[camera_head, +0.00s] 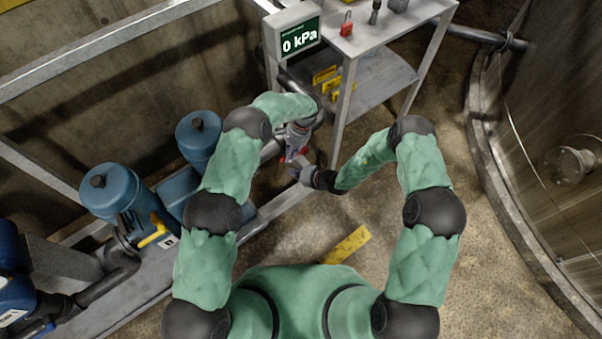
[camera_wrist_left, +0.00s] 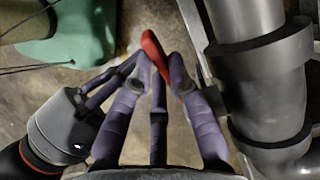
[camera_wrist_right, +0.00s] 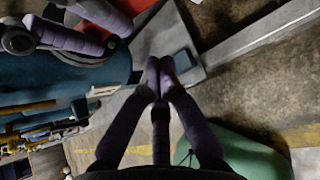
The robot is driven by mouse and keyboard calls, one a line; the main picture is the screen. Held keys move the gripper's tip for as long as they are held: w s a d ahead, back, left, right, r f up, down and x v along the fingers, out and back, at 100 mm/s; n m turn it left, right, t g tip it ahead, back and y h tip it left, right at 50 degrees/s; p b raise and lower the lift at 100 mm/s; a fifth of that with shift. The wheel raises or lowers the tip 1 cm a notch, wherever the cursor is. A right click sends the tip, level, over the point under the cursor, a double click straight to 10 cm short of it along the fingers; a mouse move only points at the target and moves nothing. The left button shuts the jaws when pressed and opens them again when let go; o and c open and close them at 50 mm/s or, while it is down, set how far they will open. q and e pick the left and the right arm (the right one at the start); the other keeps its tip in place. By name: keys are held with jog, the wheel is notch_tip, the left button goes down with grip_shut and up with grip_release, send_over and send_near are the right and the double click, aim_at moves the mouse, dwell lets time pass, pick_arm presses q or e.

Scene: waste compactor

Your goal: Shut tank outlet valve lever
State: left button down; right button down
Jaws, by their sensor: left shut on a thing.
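The red valve lever (camera_wrist_left: 154,48) shows in the left wrist view, beside a thick grey pipe (camera_wrist_left: 262,75). My left gripper (camera_wrist_left: 163,72) is shut on the lever, with a finger on each side of it. In the head view my left gripper (camera_head: 297,138) is at the pipework left of the table, and only a little red shows there. My right gripper (camera_head: 302,170) is just below it. In the right wrist view its fingertips (camera_wrist_right: 160,72) are together with nothing seen between them. A red patch (camera_wrist_right: 116,20) shows behind my left gripper's fingers.
A metal table (camera_head: 375,38) at the top holds a display (camera_head: 298,40) reading 0 kPa and a red padlock (camera_head: 346,28). Blue pump units (camera_head: 115,190) with a yellow lever (camera_head: 152,238) stand at left. A large metal tank (camera_head: 560,120) stands at right. Floor between is mostly open.

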pick_arm(q)
jog(key=shift+w, duration=0.15)
pick_arm(e)
jog(key=shift+w+a+r, duration=0.25)
jog(key=shift+w+r, duration=0.25)
jog(key=shift+w, duration=0.1)
jog(key=shift+w+a+r, duration=0.2)
jog(key=shift+w+r, duration=0.3)
jog(key=shift+w, duration=0.1)
